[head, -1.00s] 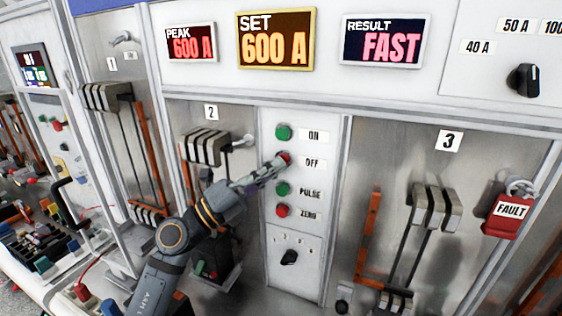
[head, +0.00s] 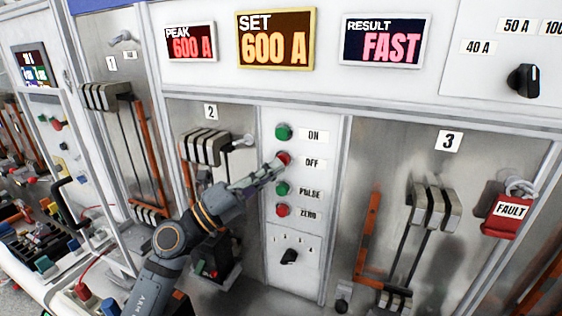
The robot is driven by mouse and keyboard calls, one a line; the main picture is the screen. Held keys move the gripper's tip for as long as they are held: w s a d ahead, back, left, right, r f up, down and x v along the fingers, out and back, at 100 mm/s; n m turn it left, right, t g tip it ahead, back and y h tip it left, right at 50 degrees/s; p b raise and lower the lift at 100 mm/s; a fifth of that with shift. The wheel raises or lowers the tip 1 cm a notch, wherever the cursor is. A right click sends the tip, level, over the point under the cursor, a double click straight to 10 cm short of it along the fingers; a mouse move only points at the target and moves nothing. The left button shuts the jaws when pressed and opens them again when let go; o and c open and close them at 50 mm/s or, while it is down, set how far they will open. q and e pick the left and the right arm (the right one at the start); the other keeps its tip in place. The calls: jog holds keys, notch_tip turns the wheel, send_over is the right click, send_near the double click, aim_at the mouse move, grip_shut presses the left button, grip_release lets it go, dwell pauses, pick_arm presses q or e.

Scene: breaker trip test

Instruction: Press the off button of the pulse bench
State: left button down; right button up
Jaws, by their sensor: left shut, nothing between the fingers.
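The pulse bench has a white control panel (head: 305,247) with a column of buttons. The red OFF button (head: 284,158) is second from the top, beside its OFF label (head: 311,163). The green ON button (head: 283,132) is above it. The green PULSE button (head: 282,188) and red ZERO button (head: 282,210) are below it. My left gripper (head: 278,167) is shut and empty, its fingertips at the lower left edge of the OFF button. I cannot tell whether they touch it. My right gripper is not in view.
Displays above read PEAK 600 A (head: 191,42), SET 600 A (head: 275,39) and RESULT FAST (head: 384,41). A selector knob (head: 289,256) sits low on the panel. Breaker levers stand in bays 2 (head: 206,148) and 3 (head: 432,207). A red FAULT tag (head: 507,210) hangs at right.

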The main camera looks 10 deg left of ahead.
pick_arm(q)
jog(key=shift+s, duration=0.3)
jog(key=s+b, duration=0.1)
jog(key=s, duration=0.1)
jog(key=s+a+b, duration=0.1)
jog(key=s, duration=0.1)
jog(key=shift+s+b, duration=0.35)
jog(key=shift+s, duration=0.05)
